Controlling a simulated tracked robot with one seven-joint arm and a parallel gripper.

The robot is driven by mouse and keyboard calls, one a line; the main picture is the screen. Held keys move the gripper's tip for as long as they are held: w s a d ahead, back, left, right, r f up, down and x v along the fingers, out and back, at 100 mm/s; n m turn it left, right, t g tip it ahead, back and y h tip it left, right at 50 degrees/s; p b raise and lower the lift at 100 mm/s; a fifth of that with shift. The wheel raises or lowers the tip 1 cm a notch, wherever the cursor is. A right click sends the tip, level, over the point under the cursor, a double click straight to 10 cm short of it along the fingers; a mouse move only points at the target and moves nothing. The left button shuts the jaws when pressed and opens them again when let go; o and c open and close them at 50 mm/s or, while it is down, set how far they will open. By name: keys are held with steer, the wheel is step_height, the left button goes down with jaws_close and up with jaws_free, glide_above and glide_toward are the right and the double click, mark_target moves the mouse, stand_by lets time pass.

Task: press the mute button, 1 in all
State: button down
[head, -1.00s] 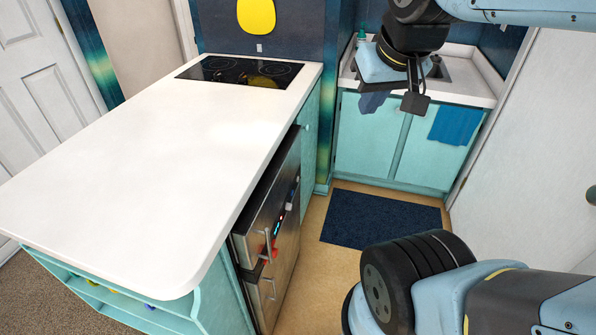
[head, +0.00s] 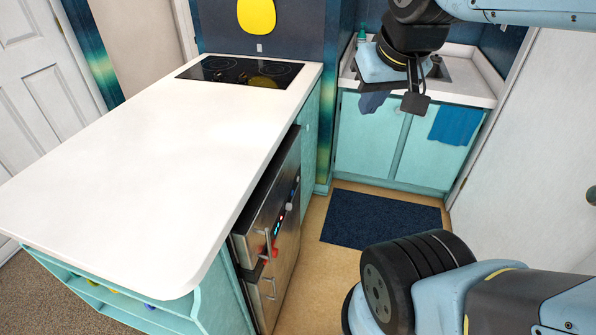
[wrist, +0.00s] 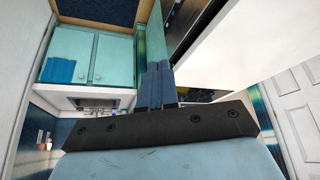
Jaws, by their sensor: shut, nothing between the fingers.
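My gripper (head: 414,101) is shut and empty. In the head view it hangs in the air at the upper right, in front of the sink cabinets and apart from the appliance. In the wrist view its two blue fingers (wrist: 155,84) lie together. I cannot tell which small control, if any, is the mute button. The appliance's dark edge also shows in the wrist view (wrist: 180,28).
The white island counter (head: 150,160) is bare apart from the black cooktop (head: 238,71) at its far end. Teal sink cabinets (head: 372,140) with a blue towel (head: 455,125) stand behind. A dark blue mat (head: 380,218) lies on the open floor.

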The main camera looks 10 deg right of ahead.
steer(key=w+d+f+m+t+h, duration=0.1)
steer(key=w+d+f, duration=0.25)
steer(key=w, duration=0.55)
steer(key=w+d+f+m, duration=0.2)
steer(key=w+f, duration=0.2)
steer(key=w, duration=0.5)
steer(key=w+d+f+m+t+h, duration=0.1)
steer(key=w+d+f, duration=0.25)
steer(key=w, duration=0.45)
steer(key=w+d+f+m+y, duration=0.1)
steer(key=w+f, duration=0.4)
steer(key=f, duration=0.3)
steer(key=w+d+f+m+y, duration=0.1)
steer(key=w+f, duration=0.3)
steer(key=f, duration=0.3)
step_height(320, 180, down, 28)
steer(key=a+m+t+y, duration=0.1)
steer(key=m+t+y, duration=0.1)
steer(key=m+y, duration=0.3)
steer(key=shift+s+a+f+m+t, duration=0.15)
steer(key=shift+s+a+m+t, duration=0.15)
steer(key=shift+s+t, duration=0.1)
